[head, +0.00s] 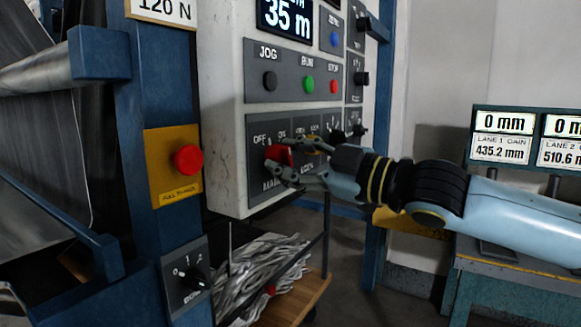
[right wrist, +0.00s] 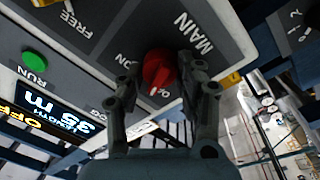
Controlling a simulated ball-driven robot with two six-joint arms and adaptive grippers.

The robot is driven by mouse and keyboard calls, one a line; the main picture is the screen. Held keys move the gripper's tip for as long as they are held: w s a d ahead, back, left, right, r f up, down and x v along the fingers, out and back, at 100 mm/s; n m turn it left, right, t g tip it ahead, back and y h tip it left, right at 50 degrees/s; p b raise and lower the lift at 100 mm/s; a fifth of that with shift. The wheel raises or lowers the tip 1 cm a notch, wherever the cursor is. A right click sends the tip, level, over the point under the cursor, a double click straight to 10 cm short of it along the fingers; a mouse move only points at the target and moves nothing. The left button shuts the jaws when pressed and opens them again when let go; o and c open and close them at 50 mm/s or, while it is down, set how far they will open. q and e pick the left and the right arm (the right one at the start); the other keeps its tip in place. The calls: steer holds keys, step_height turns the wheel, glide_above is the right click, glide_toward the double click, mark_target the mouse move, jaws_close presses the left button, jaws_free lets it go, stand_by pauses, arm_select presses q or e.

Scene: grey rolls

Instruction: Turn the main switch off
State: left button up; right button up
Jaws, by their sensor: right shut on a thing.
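The main switch is a red rotary knob (head: 279,153) on the lower dark panel of the grey control cabinet, above the label MAIN. In the right wrist view the knob (right wrist: 158,68) sits between my two fingers, with ON lettering on its left side. Its lower end lies by partly hidden letters beginning with O; I cannot tell its exact setting. My right gripper (head: 277,167) reaches in from the right and is shut on the knob; it also shows in the right wrist view (right wrist: 159,76). My left gripper is not in view.
Above are the JOG, green RUN (head: 308,84) and red STOP (head: 333,87) buttons. More small rotary switches (head: 357,131) stand right of the knob. A red emergency button (head: 187,160) on a yellow plate is to the left. A wooden cart (head: 300,300) with grey strips stands below.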

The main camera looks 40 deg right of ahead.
steer(key=n+b, duration=0.1)
steer(key=n, duration=0.4)
steer(key=shift+f+y, duration=0.15)
steer(key=shift+y, duration=0.25)
steer(key=shift+n+b, duration=0.3)
steer(key=shift+n, duration=0.1)
steer(key=o, duration=1.1)
steer(key=shift+o, duration=0.2)
steer(key=shift+r, duration=0.2)
